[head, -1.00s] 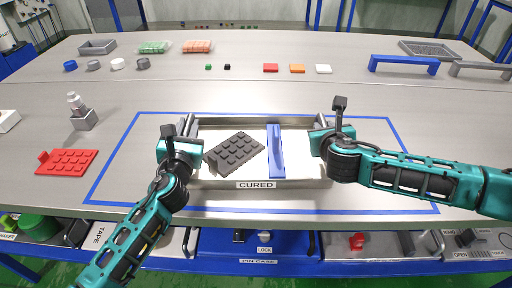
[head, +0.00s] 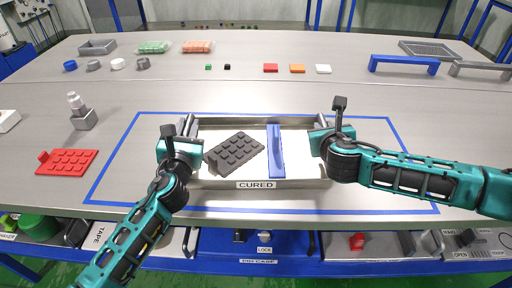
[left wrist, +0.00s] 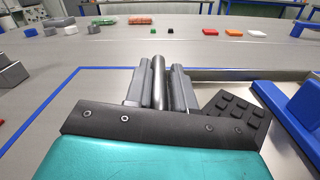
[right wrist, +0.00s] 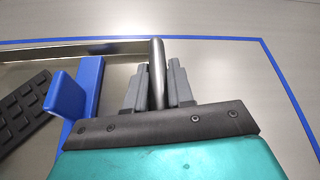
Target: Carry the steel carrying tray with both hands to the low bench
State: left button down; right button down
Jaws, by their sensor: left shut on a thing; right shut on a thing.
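The steel carrying tray (head: 312,184) lies inside the blue taped rectangle on the table, with a "CURED" label on its front wall. A dark studded mat (head: 234,150) and a blue bar-like piece (head: 275,150) lie in it. My left gripper (head: 185,135) is shut on the tray's left handle bar, which shows between the fingers in the left wrist view (left wrist: 158,85). My right gripper (head: 322,130) is shut on the right handle bar, also seen in the right wrist view (right wrist: 157,75). I cannot tell whether the tray touches the table. The low bench is not identifiable.
A red studded mat (head: 68,162) and a grey block with a knob (head: 82,115) stand left of the tape. Small coloured blocks, blue and grey handles (head: 404,64) and bins lie further back. Blue drawers (head: 260,242) sit below the front edge.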

pick_arm(q)
jog(key=shift+a, duration=0.2)
pick_arm(e)
jog(key=shift+d, duration=0.1)
